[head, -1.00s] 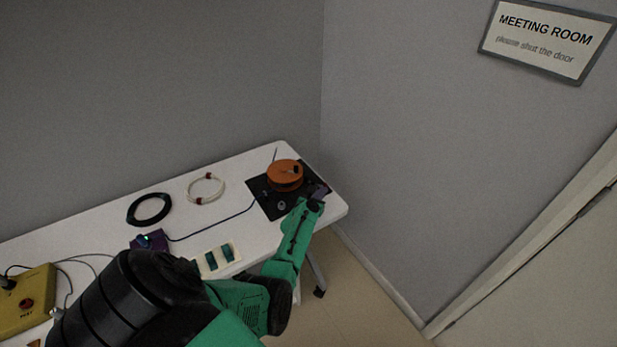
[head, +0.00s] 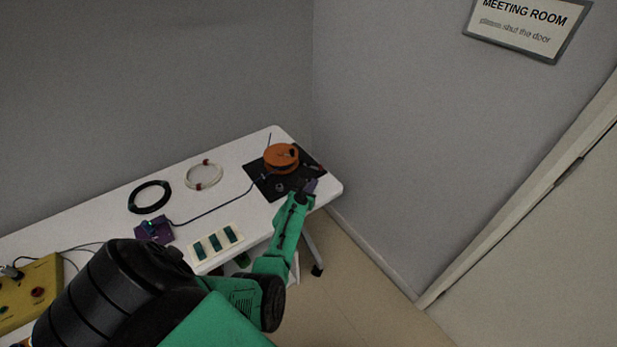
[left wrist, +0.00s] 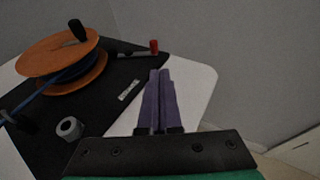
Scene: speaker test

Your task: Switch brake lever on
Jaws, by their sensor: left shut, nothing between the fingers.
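An orange cable spool (head: 281,158) with a black crank handle stands on a black base plate (head: 262,188) at the table's right end. In the left wrist view the spool (left wrist: 60,62) is at the upper left. A small lever with a red tip (left wrist: 154,46), apparently the brake lever, lies at the plate's far edge, right of the spool. My left gripper (left wrist: 159,74) has its purple fingers shut and empty, pointing toward the lever and apart from it in the picture. In the head view the left gripper (head: 311,186) is by the plate's front right edge. My right gripper is not in view.
On the white table (head: 231,165) are a black cable ring (head: 150,197), a pale ring (head: 204,176), a purple box (head: 154,231) with a cable, a white switch panel (head: 217,245) and a yellow control box (head: 30,290). Grey walls stand behind and to the right.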

